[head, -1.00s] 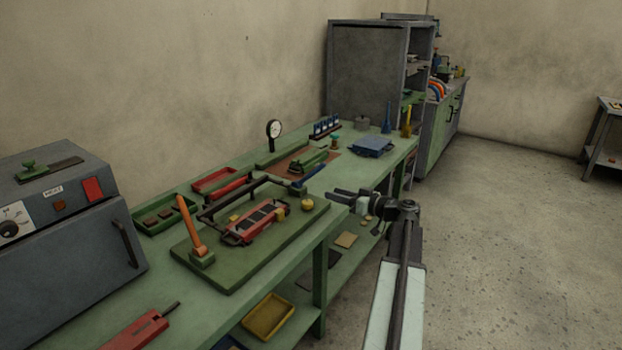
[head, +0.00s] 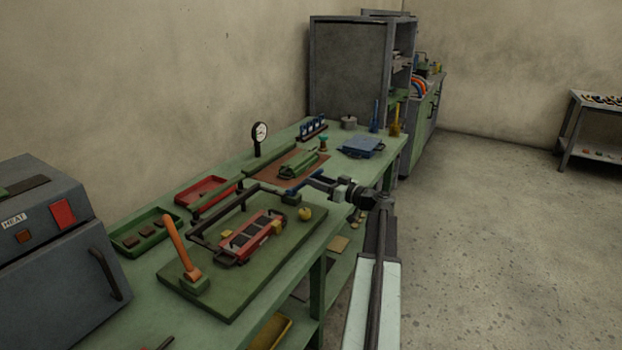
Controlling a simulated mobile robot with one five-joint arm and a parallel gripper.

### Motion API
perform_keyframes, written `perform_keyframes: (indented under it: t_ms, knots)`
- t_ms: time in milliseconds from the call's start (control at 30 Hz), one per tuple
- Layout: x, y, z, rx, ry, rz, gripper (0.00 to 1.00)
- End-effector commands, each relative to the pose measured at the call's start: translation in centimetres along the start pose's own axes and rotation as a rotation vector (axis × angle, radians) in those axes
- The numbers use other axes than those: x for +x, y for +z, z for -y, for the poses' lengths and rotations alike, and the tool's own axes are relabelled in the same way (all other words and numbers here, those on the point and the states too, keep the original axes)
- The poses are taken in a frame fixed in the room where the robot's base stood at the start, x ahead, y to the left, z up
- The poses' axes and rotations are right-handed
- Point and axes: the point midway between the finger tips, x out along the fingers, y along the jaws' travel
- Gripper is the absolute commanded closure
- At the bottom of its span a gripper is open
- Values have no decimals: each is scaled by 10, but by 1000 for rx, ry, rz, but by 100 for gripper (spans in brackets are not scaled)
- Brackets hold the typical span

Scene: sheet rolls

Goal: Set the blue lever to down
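The blue lever (head: 306,189) rises from a small dark block (head: 291,199) at the far right corner of the green board (head: 230,303) on the bench. It leans over to the right, and its outer end is partly hidden at my gripper. My gripper (head: 325,182) reaches in from the right, level with the lever's outer end in the picture. The fingers overlap the lever's end, and I cannot tell whether they touch it or are closed around it.
An orange lever (head: 175,243) stands tilted at the board's near left. A red slotted block (head: 250,236), a dark bar frame and a yellow knob (head: 305,214) are on the board. A grey heater box (head: 50,260) stands at left.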

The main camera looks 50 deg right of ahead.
Motion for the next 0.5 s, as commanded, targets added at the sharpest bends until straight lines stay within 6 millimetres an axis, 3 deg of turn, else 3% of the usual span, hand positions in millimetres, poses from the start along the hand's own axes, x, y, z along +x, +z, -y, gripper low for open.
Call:
perform_keyframes:
  t_ms: [200,500]
  knots:
    - [28,0,-1,0,1,0,61]
    - [30,0,-1,0,2,0,63]
